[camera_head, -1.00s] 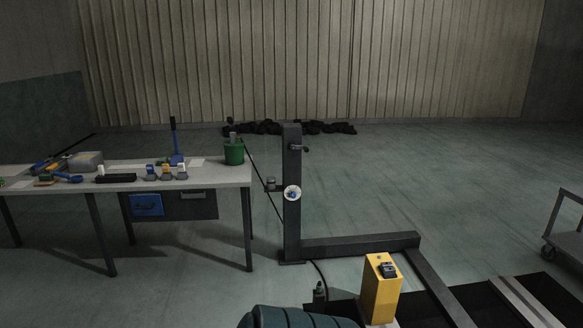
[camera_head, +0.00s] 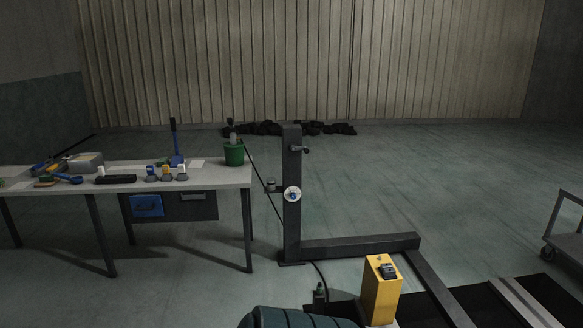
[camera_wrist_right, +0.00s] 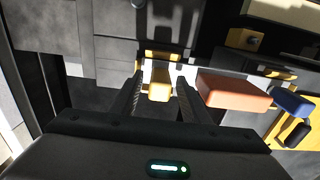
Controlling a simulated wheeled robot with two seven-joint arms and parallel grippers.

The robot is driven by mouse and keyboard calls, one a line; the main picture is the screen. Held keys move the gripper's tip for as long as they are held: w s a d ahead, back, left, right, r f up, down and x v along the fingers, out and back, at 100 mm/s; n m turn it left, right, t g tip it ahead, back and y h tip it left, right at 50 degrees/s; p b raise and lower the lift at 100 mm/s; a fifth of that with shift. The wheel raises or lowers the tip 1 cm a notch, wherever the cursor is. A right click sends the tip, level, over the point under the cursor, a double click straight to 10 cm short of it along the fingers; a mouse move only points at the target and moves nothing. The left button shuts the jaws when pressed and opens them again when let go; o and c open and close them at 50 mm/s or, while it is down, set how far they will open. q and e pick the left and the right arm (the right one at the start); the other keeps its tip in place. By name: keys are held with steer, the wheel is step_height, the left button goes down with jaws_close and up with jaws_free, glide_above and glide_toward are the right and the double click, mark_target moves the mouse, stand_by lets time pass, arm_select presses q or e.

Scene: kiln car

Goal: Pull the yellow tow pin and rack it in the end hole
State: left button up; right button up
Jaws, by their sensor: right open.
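In the right wrist view, my right gripper (camera_wrist_right: 160,80) is open. A yellow block-like piece (camera_wrist_right: 158,86) shows between its two fingers, with a gap on each side. It may be the yellow tow pin's grip, but I cannot tell for sure. I cannot tell how deep it sits between the fingers. No rack with an end hole can be made out with certainty. A dark bar-shaped holder (camera_head: 115,179) lies on the table in the head view. Neither gripper shows in the head view.
An orange-red block (camera_wrist_right: 233,91) lies right of the fingers, with a blue piece (camera_wrist_right: 292,102) beyond it. In the head view, the worktable (camera_head: 222,178) carries tools and a green bucket (camera_head: 234,154). A dark post (camera_head: 291,220) and yellow pedestal (camera_head: 381,295) stand right of it.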

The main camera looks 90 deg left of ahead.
stand_by(0.4)
stand_by(0.4)
steer(key=shift+r, duration=0.1)
jaws_close()
